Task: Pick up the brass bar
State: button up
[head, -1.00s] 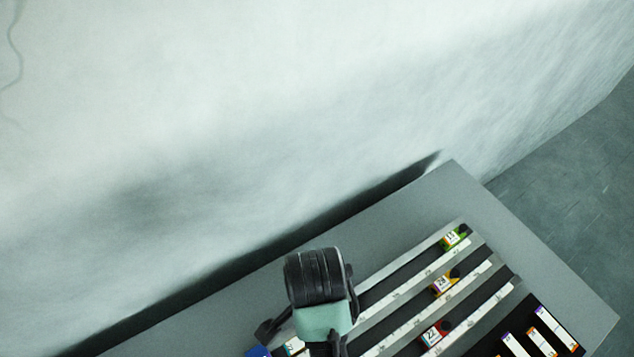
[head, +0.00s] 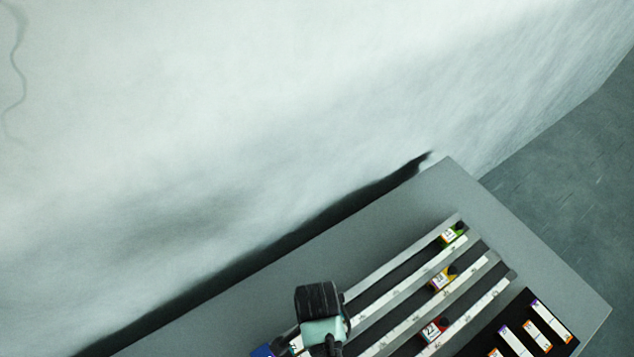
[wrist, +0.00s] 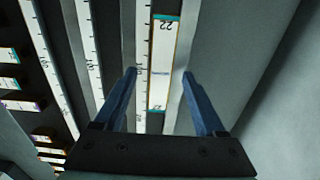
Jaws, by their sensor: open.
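In the wrist view a long narrow bar (wrist: 162,62) with brass-coloured edges, teal ends and a white label marked 22 lies along a ruled strip. I take it for the brass bar. My gripper (wrist: 159,74) is open, with one blue finger on each side of the bar's line. The near end of the bar lies between the fingers, and I see no contact. I cannot tell the height of the fingertips above it. In the head view my wrist hides the fingertips and most of this spot.
The grey table carries parallel ruled strips (head: 400,320) with dark gaps. Green (head: 452,235), yellow (head: 442,279) and red (head: 434,330) labelled blocks sit on them. A black tray (head: 553,322) at lower right holds several labelled bars. A pale wall rises behind the table.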

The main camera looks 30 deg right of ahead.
jog(key=shift+w+f, duration=0.1)
jog(key=shift+f, duration=0.85)
grip_shut()
jog(key=shift+r, duration=0.1)
dwell(0.6)
